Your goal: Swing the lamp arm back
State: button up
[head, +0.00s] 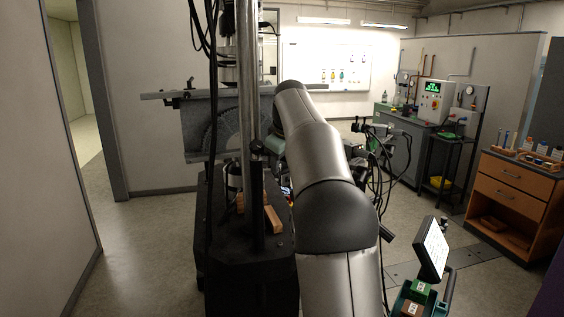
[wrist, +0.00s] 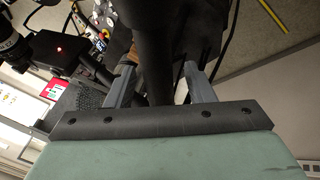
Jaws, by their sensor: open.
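My gripper (wrist: 160,78) is open in the wrist view, with one grey finger at each side. A thick dark round bar (wrist: 153,55) runs between the fingers, with a visible gap at the right finger. I cannot tell whether this bar is the lamp arm or a post of the rig, or whether either finger touches it. In the head view my arm reaches to the test rig and hides most of my gripper; a pale green part of it (head: 272,145) shows beside the steel post (head: 247,90). No lamp head is clearly visible.
The rig's dark base (head: 245,250) carries wooden blocks (head: 271,219). A grey plate (head: 198,128) with a horizontal bar stands behind the post. Black cables hang close by. A wooden drawer cabinet (head: 514,195) stands at right. Floor is clear at left.

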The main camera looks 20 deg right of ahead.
jog(key=shift+w+f, duration=0.3)
jog(key=shift+f, duration=0.2)
grip_shut()
dwell(1.2)
